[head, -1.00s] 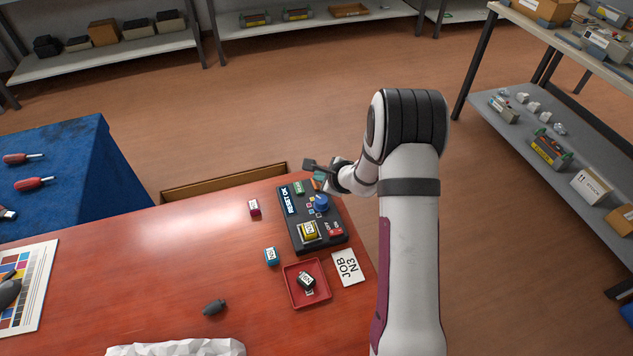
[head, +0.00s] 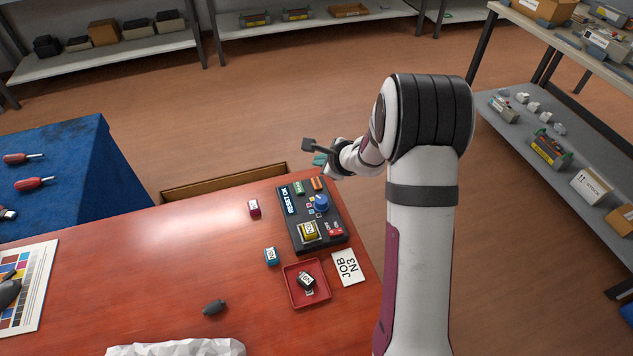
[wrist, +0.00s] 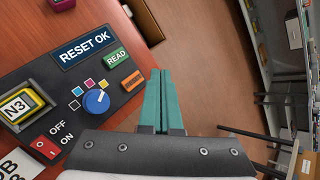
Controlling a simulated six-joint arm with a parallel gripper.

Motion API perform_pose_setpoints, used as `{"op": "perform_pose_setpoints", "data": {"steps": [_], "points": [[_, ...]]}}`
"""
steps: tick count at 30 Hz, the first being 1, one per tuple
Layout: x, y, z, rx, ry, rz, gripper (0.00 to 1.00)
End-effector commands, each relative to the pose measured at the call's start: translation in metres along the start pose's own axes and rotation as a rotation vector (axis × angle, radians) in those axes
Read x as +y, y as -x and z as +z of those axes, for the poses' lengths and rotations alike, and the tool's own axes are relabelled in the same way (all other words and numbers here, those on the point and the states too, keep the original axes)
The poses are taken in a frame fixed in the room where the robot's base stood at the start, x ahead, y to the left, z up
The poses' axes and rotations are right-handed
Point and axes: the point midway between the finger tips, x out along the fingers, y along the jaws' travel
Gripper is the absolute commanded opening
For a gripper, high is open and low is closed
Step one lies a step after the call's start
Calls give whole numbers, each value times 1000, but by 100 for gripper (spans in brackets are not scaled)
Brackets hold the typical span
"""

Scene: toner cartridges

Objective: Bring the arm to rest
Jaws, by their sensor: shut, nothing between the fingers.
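My gripper (head: 320,160) hangs in the air past the far right corner of the red table, just beyond the black control panel (head: 297,232). In the wrist view its two teal fingers (wrist: 160,100) are shut together with nothing between them. The panel carries a "RESET OK" display (wrist: 86,47), a green READ button (wrist: 117,58), an orange button (wrist: 133,81), a blue knob (wrist: 97,101) and a red switch (wrist: 46,147). A yellow N3 cartridge (wrist: 22,104) sits in the panel's slot. The gripper touches nothing that I can see.
A red tray (head: 289,275) holds a black cartridge (head: 306,281). A cyan cartridge (head: 271,256) and a magenta cartridge (head: 254,208) stand left of the panel. A JOB N3 card (head: 349,267) lies beside the tray. Shelves (head: 560,150) stand right; the floor between is clear.

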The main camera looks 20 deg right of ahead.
Motion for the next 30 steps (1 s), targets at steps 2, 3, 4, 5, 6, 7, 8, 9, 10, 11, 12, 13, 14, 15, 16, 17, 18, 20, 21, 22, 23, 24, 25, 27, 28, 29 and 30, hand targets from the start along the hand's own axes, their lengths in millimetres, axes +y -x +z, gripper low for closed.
{"op": "perform_pose_setpoints", "data": {"steps": [2,3,4,5,6,7,8,9,10,11,12,13,14,15,16,17,18,20,21,22,23,24,25,27,28,29,30], "points": [[0,0,0,0,0,0,0],[0,0,0,0,0,0,0],[0,0,0,0,0,0,0],[0,0,0,0,0,0,0],[0,0,0,0,0,0,0],[0,0,0,0,0,0,0],[0,0,0,0,0,0,0],[0,0,0,0,0,0,0],[0,0,0,0,0,0,0],[0,0,0,0,0,0,0],[0,0,0,0,0,0,0],[0,0,0,0,0,0,0],[0,0,0,0,0,0,0],[0,0,0,0,0,0,0],[0,0,0,0,0,0,0],[0,0,0,0,0,0,0],[0,0,0,0,0,0,0],[0,0,1,-2,3,0,0],[0,3,6,-13,17,2,0],[1,8,14,-29,41,7,0],[2,15,26,-55,80,14,0],[8,30,48,-104,156,33,0],[15,44,69,-150,228,53,0],[47,90,116,-268,435,130,0],[66,112,133,-316,531,174,0],[87,134,144,-356,626,223,0],[117,165,152,-398,754,296,0]]}}
